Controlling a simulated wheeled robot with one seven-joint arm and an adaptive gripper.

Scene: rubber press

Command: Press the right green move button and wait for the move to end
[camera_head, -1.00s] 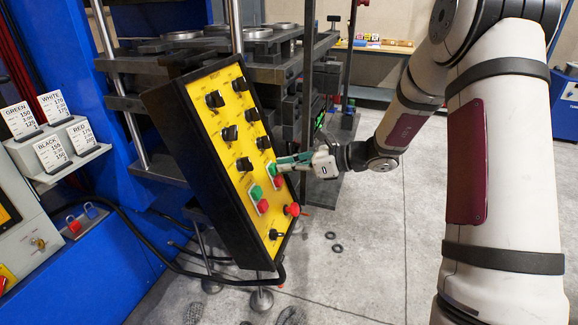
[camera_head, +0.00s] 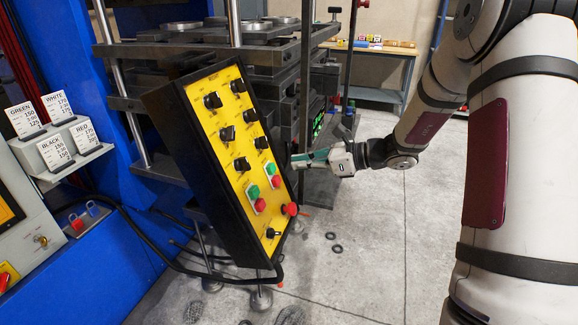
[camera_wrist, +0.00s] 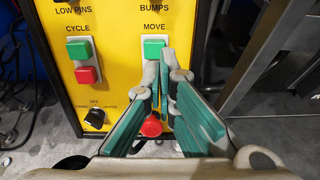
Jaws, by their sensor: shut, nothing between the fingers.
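The right green move button (camera_head: 270,168) is on the yellow control panel (camera_head: 225,105), above a red button (camera_head: 274,181). In the wrist view the green button (camera_wrist: 154,49) sits under the word MOVE and its face shows. My gripper (camera_head: 296,162) is shut and empty, just right of the button and apart from it in the head view. In the wrist view its fingertips (camera_wrist: 166,56) overlap the button's lower right edge. The fingers hide the red button below it there.
The cycle pair has a green button (camera_head: 253,191) and a red button (camera_head: 260,204) at the left. A red mushroom knob (camera_head: 290,209) protrudes below. Black knobs (camera_head: 227,133) line the panel. Press plates (camera_head: 265,48) stand behind. Open floor (camera_head: 380,240) lies to the right.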

